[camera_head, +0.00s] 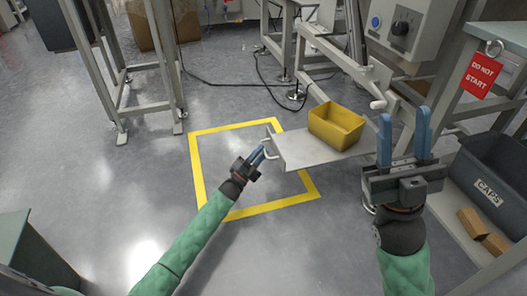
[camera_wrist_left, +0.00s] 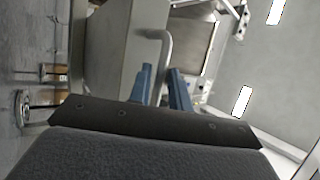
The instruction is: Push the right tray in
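The right tray (camera_head: 310,152) is a flat grey metal plate sticking out of the machine over the floor, with a yellow bin (camera_head: 336,125) on it. A bent metal handle (camera_head: 269,150) is on its left end. My left gripper (camera_head: 258,157) is at this handle. In the left wrist view the grey handle (camera_wrist_left: 165,45) runs down between the two blue fingers (camera_wrist_left: 162,85).
A yellow floor square (camera_head: 197,165) lies under the tray's left end. A dark caps crate (camera_head: 490,180) with brown blocks and a red sign (camera_head: 481,75) are at the right. A machine frame (camera_head: 345,62) stands behind the tray. The floor left of the tray is clear.

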